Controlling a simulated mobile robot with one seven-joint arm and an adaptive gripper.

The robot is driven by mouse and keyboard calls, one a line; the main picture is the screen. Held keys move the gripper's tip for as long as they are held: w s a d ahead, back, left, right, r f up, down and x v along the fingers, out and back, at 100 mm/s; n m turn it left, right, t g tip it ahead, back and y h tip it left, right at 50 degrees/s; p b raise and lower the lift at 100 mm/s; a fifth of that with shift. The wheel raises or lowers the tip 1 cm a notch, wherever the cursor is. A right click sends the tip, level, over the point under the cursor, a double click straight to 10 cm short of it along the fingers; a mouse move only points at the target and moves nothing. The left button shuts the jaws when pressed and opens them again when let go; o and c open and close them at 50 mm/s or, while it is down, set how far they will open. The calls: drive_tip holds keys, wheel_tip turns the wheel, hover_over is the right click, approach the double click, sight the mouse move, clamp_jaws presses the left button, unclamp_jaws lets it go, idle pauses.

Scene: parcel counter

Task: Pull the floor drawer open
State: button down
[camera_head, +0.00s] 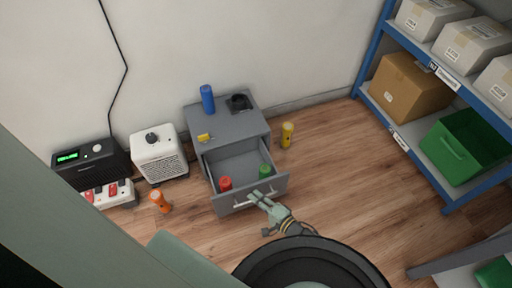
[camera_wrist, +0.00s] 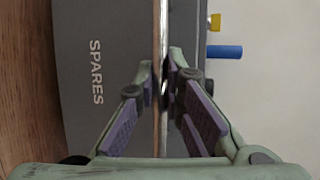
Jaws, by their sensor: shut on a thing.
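The grey floor drawer (camera_head: 238,165) belongs to a small grey cabinet (camera_head: 228,127) against the wall. The drawer is pulled out, with its inside showing. A red cylinder (camera_head: 225,184) and a green cylinder (camera_head: 265,171) stand in it near the front. My gripper (camera_head: 261,197) is at the drawer's front, shut on the bar handle (camera_head: 243,203). In the wrist view the metal handle (camera_wrist: 160,40) runs between my fingers (camera_wrist: 162,90), beside the drawer front marked "SPARES" (camera_wrist: 97,72).
A blue cylinder (camera_head: 207,99), a yellow item (camera_head: 204,138) and a dark holder (camera_head: 240,102) are on the cabinet top. A yellow flashlight (camera_head: 287,135) and an orange one (camera_head: 159,201) stand on the floor. A white heater (camera_head: 159,155) is left; a blue shelf (camera_head: 375,50) is right.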

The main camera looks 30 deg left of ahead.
drive_tip(key=shift+s+d+p, duration=0.15)
drive_tip(key=shift+s+d, duration=0.3)
drive_tip(key=shift+d, duration=0.15)
drive_tip(key=shift+s+d+p, duration=0.15)
drive_tip(key=shift+s+d, duration=0.25)
drive_tip(key=shift+d, duration=0.2)
drive_tip(key=c, duration=1.9)
unclamp_jaws()
drive_tip(key=shift+c, duration=0.2)
drive_tip(key=v, duration=1.2)
